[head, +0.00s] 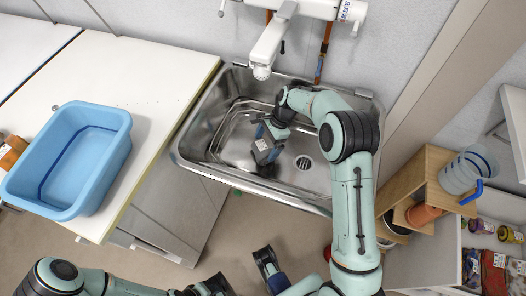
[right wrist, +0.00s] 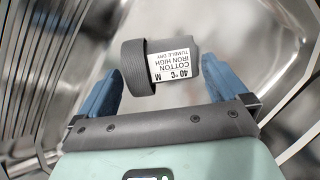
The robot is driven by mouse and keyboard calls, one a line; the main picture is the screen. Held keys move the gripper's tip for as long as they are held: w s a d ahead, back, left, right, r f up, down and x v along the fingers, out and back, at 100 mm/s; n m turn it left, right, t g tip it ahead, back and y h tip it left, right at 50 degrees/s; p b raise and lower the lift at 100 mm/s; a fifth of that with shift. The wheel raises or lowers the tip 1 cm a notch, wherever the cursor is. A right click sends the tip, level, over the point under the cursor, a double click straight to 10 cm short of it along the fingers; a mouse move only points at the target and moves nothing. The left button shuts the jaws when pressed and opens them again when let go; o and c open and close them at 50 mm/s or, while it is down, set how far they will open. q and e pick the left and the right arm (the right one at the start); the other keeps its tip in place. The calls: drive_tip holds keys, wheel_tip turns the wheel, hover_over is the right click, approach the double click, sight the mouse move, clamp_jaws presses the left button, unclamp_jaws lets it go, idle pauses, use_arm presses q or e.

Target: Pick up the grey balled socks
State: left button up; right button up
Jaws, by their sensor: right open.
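The grey balled socks (right wrist: 134,68) lie in the metal sink, with a white care label reading cotton, 40 °C, M facing my wrist camera. In the head view the socks (head: 263,146) are small and partly covered by my right gripper (head: 266,143). That gripper reaches down into the sink and is open. In the right wrist view its blue fingers (right wrist: 158,88) stand on either side of the socks, with a gap on the left and the right finger very close to the label end. My left gripper (head: 272,270) shows only in part at the bottom edge.
The steel sink (head: 190,150) has raised walls around the socks and a drain (head: 303,162). A tap (head: 268,50) hangs over its back. A blue tub (head: 108,185) stands on the white counter (head: 130,75) at left. A wooden shelf (head: 425,165) with containers stands at right.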

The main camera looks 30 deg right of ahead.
drive_tip(key=shift+x, duration=0.85)
drive_tip(key=c, duration=0.8)
